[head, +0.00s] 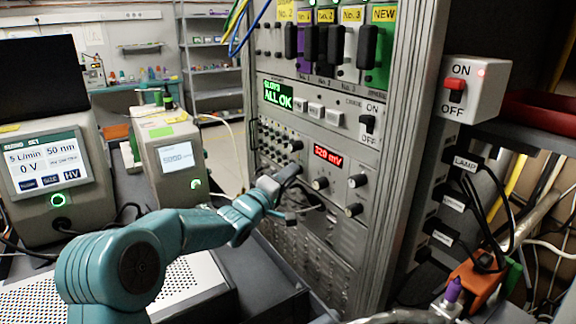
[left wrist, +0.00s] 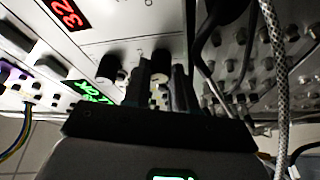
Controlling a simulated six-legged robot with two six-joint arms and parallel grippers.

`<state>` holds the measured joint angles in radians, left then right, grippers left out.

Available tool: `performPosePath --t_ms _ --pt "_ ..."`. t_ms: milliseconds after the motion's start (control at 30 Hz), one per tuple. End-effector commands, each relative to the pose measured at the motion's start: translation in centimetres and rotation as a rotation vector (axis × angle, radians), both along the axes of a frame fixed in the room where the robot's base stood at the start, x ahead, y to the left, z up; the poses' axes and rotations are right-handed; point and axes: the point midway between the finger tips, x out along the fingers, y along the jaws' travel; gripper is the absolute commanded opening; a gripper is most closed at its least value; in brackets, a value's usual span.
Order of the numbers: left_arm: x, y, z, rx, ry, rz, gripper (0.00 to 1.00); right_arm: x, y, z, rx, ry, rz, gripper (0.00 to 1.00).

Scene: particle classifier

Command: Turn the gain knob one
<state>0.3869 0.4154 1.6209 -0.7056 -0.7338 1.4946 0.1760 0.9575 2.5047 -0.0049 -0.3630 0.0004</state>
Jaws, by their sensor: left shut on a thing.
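The rack panel (head: 330,228) carries several black knobs beside a red display (head: 328,156) that reads about 32.9 mV. My left gripper (head: 287,172) reaches the panel left of and below this display. In the left wrist view, the left gripper's fingers (left wrist: 160,88) are shut on a knob (left wrist: 160,70) with a pale face, partly hidden between them. Another black knob (left wrist: 110,68) sits beside it, clear of the fingers. Knob labels are too small to read, so I cannot tell by name which is gain knob one.
Cables (left wrist: 205,60) hang close beside the left gripper. A green screen (head: 278,94) reads ALL OK above, near an ON/OFF switch (head: 369,121). Two instruments with screens (head: 48,170) (head: 178,155) stand left of the rack. A red-switch box (head: 474,88) is at right.

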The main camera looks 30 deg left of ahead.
Motion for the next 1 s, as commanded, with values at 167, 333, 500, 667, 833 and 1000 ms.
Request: performPosePath --t_ms 167,333,500,667,833,1000 --pt "0.0 0.0 1.0 -0.154 0.066 0.002 0.00 0.0 0.0 3.6 0.000 0.000 0.000 0.00" --pt "0.0 0.0 1.2 -0.302 0.128 0.001 0.00 0.0 0.0 6.5 0.000 0.000 0.000 0.00" --pt "0.0 0.0 1.3 -0.435 0.182 0.002 0.00 0.0 0.0 9.4 0.000 0.000 0.000 0.00" --pt "0.0 0.0 1.2 -0.538 0.226 0.001 0.00 0.0 0.0 11.7 0.000 0.000 0.000 0.00" --pt "0.0 0.0 1.1 -0.619 0.257 0.002 0.00 0.0 0.0 13.4 0.000 0.000 0.000 0.00" --pt "0.0 0.1 0.9 -0.667 0.277 0.001 0.00 0.0 0.0 14.4 0.000 0.000 0.000 0.00"
